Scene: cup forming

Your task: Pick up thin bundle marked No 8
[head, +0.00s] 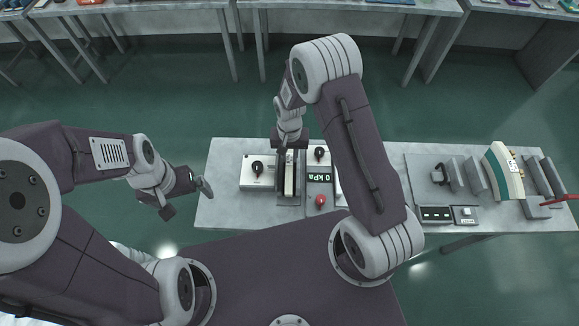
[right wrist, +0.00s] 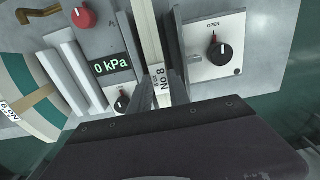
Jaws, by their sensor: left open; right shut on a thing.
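The thin bundle (right wrist: 151,35) is a narrow cream strip with a "NO 8" label, seen upright in the right wrist view. In the head view the bundle (head: 289,180) shows as a pale strip in a dark slot between grey blocks. My right gripper (right wrist: 160,92) is shut on the bundle at its labelled end, with a finger on each side; in the head view the gripper (head: 290,146) is at the slot's far end. Whether the bundle touches the slot floor is hidden. My left gripper (head: 187,198) is open and empty, left of the table.
The table (head: 228,210) carries a panel with an "OPEN" knob (right wrist: 220,52), a "0 kPa" display (right wrist: 112,64) and a red knob (head: 321,200). A thicker green-and-white curved bundle (head: 503,170) stands between grey blocks at right. Benches (head: 180,3) line the back.

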